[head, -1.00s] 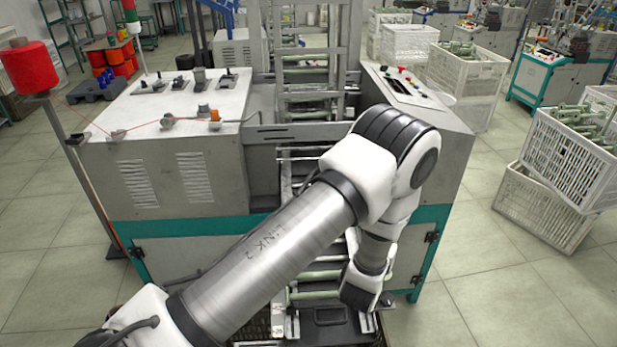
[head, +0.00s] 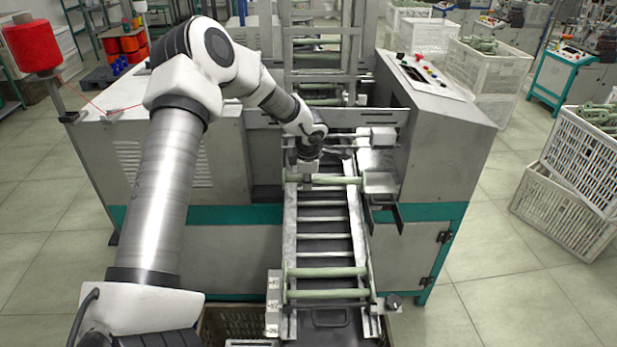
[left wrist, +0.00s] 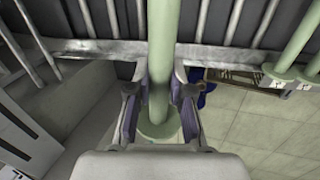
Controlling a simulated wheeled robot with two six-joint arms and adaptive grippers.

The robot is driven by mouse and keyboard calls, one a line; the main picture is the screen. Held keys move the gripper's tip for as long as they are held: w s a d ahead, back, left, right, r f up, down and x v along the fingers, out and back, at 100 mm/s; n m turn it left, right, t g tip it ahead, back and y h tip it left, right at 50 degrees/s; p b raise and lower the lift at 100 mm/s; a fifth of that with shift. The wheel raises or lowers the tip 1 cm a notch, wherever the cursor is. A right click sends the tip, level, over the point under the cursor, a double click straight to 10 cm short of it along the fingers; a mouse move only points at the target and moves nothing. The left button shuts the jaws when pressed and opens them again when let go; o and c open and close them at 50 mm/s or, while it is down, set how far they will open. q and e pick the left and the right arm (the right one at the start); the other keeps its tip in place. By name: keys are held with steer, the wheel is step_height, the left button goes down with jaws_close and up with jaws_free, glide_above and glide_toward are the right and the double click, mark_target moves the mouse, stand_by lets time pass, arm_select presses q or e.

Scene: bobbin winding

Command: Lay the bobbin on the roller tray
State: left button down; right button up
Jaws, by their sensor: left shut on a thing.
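My left gripper (head: 309,174) is at the upper end of the roller tray, in front of the machine. It is shut on a pale green bobbin (head: 342,181), which lies crosswise over the tray's upper end. In the left wrist view the bobbin (left wrist: 161,60) runs between the two fingers, with a round flange at its near end. I cannot tell whether it touches the rails. The roller tray (head: 354,222) is a sloping metal frame with several cross rollers. My right gripper is not in view.
Two more green bobbins (head: 326,293) lie across the tray's lower end. Grey machine housings (head: 440,150) flank the tray's upper part. White crates (head: 570,200) stand to the right on open tiled floor. A red thread cone (head: 33,46) stands at the left.

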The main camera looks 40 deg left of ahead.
arm_select(q)
steer(key=shift+w, duration=0.35)
steer(key=shift+f+n+b, duration=0.3)
steer(key=shift+b, duration=0.1)
steer(key=b+x, duration=0.1)
steer(key=x, duration=0.1)
steer(key=b+x, duration=0.4)
steer(key=shift+s+d, duration=0.25)
steer(key=shift+f, duration=0.25)
steer(key=b+x, duration=0.1)
steer(key=x, duration=0.3)
steer(key=shift+d+f+b, duration=0.15)
steer(key=shift+f+b, duration=0.1)
steer(key=shift+b, duration=0.1)
steer(key=shift+s, duration=0.1)
